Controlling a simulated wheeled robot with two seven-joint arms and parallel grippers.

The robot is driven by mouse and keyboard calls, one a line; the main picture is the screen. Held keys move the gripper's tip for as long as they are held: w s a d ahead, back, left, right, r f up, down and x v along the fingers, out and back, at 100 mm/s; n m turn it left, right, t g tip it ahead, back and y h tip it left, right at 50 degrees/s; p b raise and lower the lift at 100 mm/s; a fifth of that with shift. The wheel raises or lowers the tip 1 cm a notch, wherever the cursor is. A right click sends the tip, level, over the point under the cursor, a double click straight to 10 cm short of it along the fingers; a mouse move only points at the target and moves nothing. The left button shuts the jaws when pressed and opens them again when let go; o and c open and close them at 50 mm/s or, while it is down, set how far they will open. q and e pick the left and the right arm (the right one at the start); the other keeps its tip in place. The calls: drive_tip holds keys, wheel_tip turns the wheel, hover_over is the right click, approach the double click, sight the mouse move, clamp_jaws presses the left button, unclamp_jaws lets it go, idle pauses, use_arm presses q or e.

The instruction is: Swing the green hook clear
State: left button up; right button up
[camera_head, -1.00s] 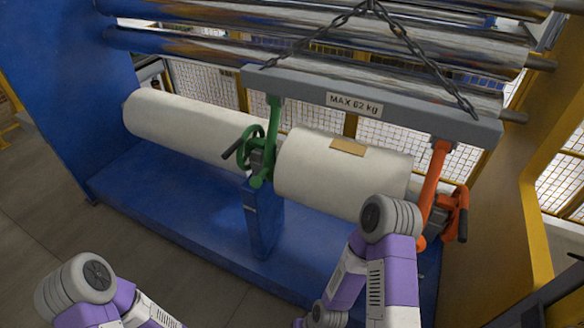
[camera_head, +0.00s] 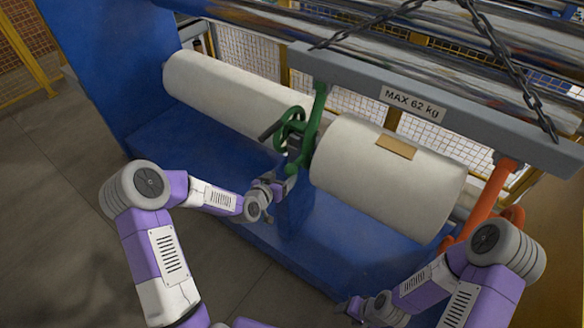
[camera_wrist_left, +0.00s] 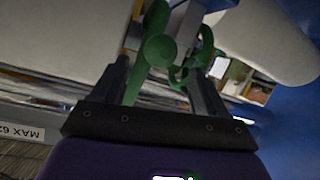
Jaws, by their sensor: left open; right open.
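My left gripper (camera_head: 276,186) is just below the hook's lower end, in front of the blue post. In the left wrist view, my left gripper (camera_wrist_left: 165,85) is open, and the green hook (camera_wrist_left: 158,50) shows between and beyond its fingers; I cannot tell whether they touch. My right gripper (camera_head: 352,308) is low in front of the blue base, open and empty.
The orange hook (camera_head: 490,198) hangs at the beam's right end, partly behind my right arm. A second white roll (camera_head: 225,98) lies to the left. Chains (camera_head: 490,45) rise from the beam. Floor at left is clear.

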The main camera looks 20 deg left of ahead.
sight(288, 172)
use_arm(q)
drive_tip(key=x, duration=0.7)
drive_tip(key=shift+w, duration=0.3)
